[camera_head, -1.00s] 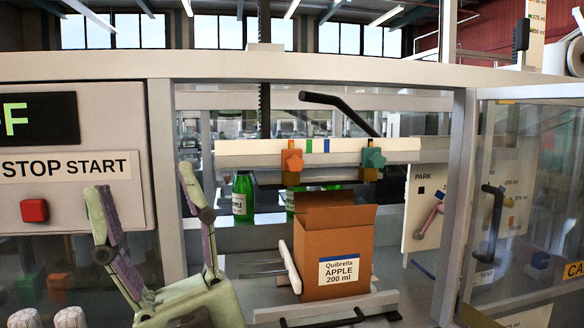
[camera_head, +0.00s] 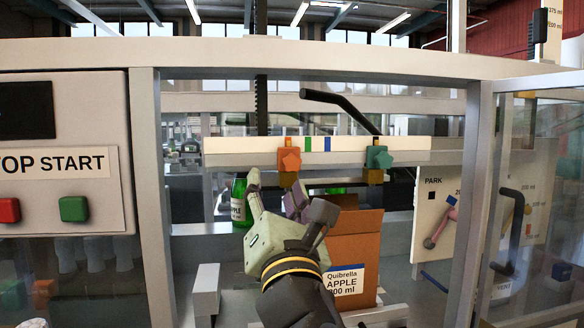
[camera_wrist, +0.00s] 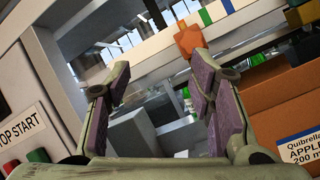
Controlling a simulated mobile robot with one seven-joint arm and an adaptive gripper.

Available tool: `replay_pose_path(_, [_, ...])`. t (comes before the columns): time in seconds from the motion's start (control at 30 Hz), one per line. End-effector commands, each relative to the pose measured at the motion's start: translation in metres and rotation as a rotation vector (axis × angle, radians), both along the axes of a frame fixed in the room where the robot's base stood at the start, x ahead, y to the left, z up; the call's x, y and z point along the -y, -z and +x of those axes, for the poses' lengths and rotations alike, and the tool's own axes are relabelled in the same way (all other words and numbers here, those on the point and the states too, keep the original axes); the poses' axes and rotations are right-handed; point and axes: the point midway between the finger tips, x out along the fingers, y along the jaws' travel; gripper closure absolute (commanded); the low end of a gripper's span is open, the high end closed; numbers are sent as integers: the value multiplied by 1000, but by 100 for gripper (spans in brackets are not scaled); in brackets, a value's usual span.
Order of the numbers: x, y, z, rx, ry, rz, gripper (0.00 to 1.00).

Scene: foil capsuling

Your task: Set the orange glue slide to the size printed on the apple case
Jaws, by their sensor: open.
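A teal slide (camera_head: 378,158) sits farther right on the same rail. A black bar (camera_head: 340,108) slants above it. Green bottles (camera_head: 239,198) stand behind. Frame posts (camera_head: 160,200) border the opening; a PARK board (camera_head: 433,215) and a glass door are at right.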

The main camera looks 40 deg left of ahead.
Motion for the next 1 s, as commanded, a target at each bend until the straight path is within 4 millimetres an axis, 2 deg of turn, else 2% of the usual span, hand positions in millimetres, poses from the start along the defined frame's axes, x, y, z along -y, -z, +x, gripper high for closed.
replay_pose_path(0.1, [14,8,20,67,155,-121,51])
replay_pose_path(0.23, [15,8,30,85,202,-160,51])
replay_pose_path(0.7, [-36,-23,85,81,197,-157,51])
replay_pose_path(1.0, [-50,-29,100,83,196,-156,51])
